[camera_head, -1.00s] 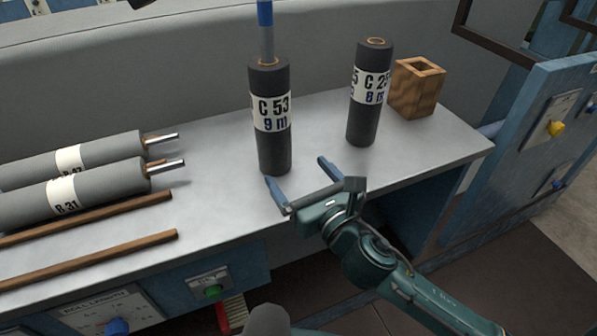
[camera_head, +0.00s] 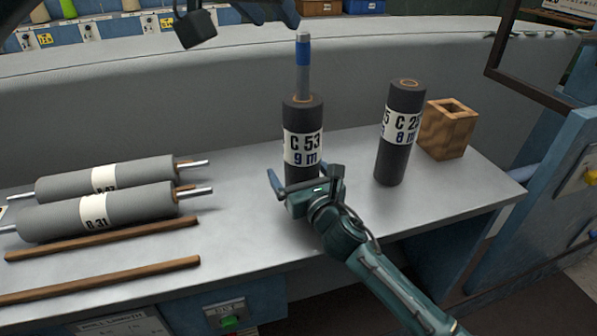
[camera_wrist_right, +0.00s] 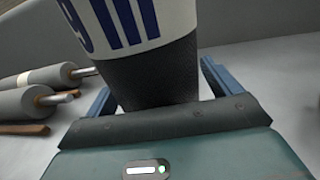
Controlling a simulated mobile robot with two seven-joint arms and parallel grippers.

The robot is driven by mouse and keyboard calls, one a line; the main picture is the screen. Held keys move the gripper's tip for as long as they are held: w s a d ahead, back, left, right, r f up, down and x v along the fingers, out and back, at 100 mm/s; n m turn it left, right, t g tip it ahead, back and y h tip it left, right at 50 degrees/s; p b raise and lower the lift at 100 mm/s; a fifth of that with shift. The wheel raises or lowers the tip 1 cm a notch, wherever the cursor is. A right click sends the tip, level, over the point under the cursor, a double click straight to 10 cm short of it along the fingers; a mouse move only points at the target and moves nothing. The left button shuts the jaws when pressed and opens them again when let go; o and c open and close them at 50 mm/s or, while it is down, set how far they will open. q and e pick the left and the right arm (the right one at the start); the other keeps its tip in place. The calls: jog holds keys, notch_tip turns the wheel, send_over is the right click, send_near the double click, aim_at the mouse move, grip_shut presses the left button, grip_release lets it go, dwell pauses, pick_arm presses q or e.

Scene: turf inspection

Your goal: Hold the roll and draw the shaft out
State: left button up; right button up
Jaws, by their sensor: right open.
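The dark roll labelled C 53, 9 m (camera_head: 303,130) stands upright on the grey bench. A grey shaft with a blue band (camera_head: 303,62) sticks up from its top. My right gripper (camera_head: 303,180) is at the roll's lower part, open, with a finger on either side. In the right wrist view the roll (camera_wrist_right: 155,75) stands between the two blue fingers (camera_wrist_right: 160,88); whether they touch it cannot be told. My left gripper (camera_head: 240,14) shows at the top edge, above and left of the shaft, partly cut off; its jaws are unclear.
A second upright roll, C 25 (camera_head: 399,135), and a wooden box (camera_head: 446,130) stand to the right. Two grey rolls (camera_head: 100,208) with shafts lie at the left, behind wooden strips (camera_head: 110,280). A dark frame (camera_head: 540,85) rises at the right.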

jog(key=c, duration=1.5)
pick_arm(q)
jog(key=shift+o, duration=1)
pick_arm(e)
jog(key=shift+c, duration=0.2)
pick_arm(q)
jog(key=shift+w, duration=0.1)
